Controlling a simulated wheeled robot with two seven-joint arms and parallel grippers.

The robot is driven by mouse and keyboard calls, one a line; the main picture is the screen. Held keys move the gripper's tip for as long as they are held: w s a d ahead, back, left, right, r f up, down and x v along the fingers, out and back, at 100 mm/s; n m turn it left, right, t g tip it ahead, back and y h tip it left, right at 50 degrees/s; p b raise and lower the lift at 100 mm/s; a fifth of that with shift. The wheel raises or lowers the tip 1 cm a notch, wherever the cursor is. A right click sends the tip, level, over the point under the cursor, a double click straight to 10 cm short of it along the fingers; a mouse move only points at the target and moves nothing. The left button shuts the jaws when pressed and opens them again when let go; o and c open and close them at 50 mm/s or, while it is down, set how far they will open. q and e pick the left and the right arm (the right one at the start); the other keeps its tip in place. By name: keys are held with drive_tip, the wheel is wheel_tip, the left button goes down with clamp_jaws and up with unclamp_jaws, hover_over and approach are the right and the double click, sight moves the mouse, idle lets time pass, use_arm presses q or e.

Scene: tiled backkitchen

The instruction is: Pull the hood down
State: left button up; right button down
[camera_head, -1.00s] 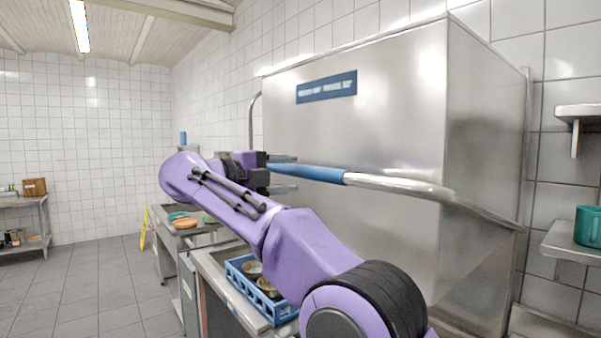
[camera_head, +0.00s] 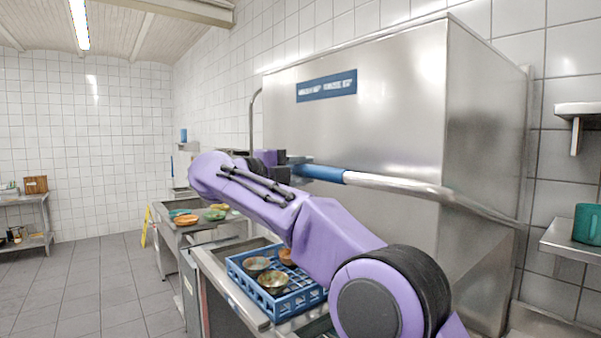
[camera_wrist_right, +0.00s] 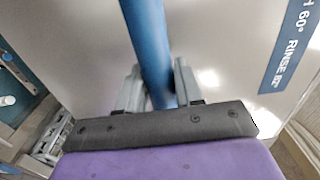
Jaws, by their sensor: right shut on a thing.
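The hood (camera_head: 400,110) is a large stainless steel box with a blue label on its front, raised above the counter. Its handle is a steel bar (camera_head: 400,184) with a blue grip section (camera_head: 320,173) running along the front. My right gripper (camera_head: 300,168) is at the blue section, partly hidden behind my purple arm. In the right wrist view the gripper (camera_wrist_right: 160,92) has its two fingers on either side of the blue grip (camera_wrist_right: 148,40), shut on it. My left gripper does not show.
Below the hood, a blue rack (camera_head: 240,274) with several bowls stands on the steel counter. Several coloured bowls (camera_head: 185,219) sit on a table further back. Open floor (camera_head: 90,290) lies at the left.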

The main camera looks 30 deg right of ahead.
wheel_tip(320, 180, down, 41)
drive_tip(key=h+b, duration=0.6)
drive_tip(key=b, duration=3)
drive_tip(key=shift+t+h, duration=0.3)
drive_tip(key=shift+h, duration=0.1)
drive_tip(key=shift+s+f, duration=0.1)
drive_tip(key=shift+s, duration=0.05)
drive_tip(key=c, duration=0.9)
unclamp_jaws()
drive_tip(key=shift+d, duration=0.15)
drive_tip(key=b+v, duration=0.1)
drive_tip(key=v, duration=0.9)
drive_tip(key=shift+a, duration=0.25)
